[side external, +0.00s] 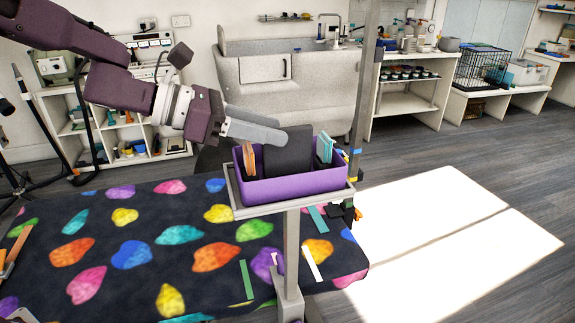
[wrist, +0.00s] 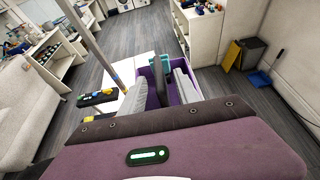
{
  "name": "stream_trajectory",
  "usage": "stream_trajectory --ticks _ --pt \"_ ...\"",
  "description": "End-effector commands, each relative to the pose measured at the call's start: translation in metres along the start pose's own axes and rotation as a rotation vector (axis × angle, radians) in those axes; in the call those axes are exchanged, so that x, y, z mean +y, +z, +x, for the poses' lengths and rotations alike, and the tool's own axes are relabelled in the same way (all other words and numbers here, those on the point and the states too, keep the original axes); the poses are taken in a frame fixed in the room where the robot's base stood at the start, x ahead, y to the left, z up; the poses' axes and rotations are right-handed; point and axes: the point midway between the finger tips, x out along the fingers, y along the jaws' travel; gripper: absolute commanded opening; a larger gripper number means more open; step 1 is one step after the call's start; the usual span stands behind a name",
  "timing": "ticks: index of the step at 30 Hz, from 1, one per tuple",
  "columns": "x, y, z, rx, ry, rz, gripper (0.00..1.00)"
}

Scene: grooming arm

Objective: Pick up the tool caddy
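The purple tool caddy (side external: 300,187) sits on a small grey shelf (side external: 237,203) fixed to a post above the table. It has a dark upright middle panel (side external: 291,155), with orange and teal tools at its two ends. In the wrist view the caddy (wrist: 188,93) lies ahead. My gripper's (wrist: 163,82) pale fingers stand apart on either side of the dark panel, with a gap seeming to show. Whether a finger touches the panel cannot be told.
A grey pole (side external: 367,80) stands just right of the caddy. The table (side external: 150,225) below has a dark cloth with bright spots, and several coloured strips lie near the post. A grey tub (side external: 290,95) stands behind. Open floor lies to the right.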

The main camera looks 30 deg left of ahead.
Motion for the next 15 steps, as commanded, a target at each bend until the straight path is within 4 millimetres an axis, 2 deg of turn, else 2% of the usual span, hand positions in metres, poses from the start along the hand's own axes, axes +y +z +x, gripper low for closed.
stream_trajectory --ticks 5,12,15 --pt "0.0 -0.001 0.023 0.0 -0.001 -0.001 0.38" --pt "0.001 -0.001 0.065 0.0 0.002 -0.001 0.38" --pt "0.001 0.0 0.07 -0.002 0.003 -0.002 0.38"
